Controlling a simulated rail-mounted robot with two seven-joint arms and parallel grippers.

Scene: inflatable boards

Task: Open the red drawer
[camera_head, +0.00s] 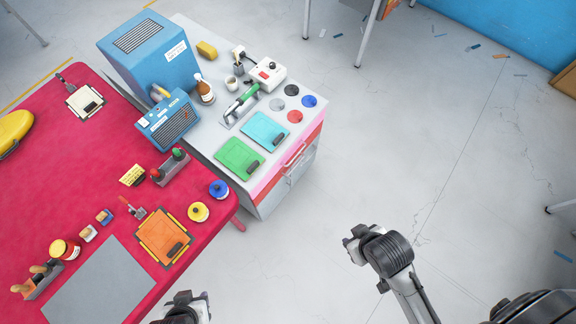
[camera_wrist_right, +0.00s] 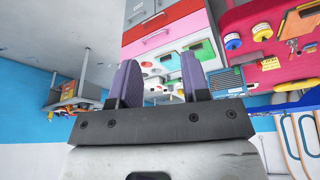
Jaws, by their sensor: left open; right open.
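The red drawer (camera_head: 272,187) is a narrow band on the front of the grey cabinet (camera_head: 205,125), below a pink drawer (camera_head: 262,184). It looks closed. In the right wrist view, which is turned upside down, the red drawer (camera_wrist_right: 180,17) shows beyond my fingers, next to the pink one (camera_wrist_right: 165,40). My right gripper (camera_head: 354,237) is to the right of the cabinet and apart from it; its two fingers stand open and empty in the wrist view (camera_wrist_right: 160,82). My left gripper (camera_head: 190,304) is at the bottom edge, partly cut off, open, near the red table.
The red table (camera_head: 100,195) with several tools, jars and boards adjoins the cabinet on the left. A blue machine (camera_head: 150,58), green board (camera_head: 238,158) and cyan board (camera_head: 265,132) are on the cabinet top. The grey floor (camera_head: 400,140) right of the drawers is clear.

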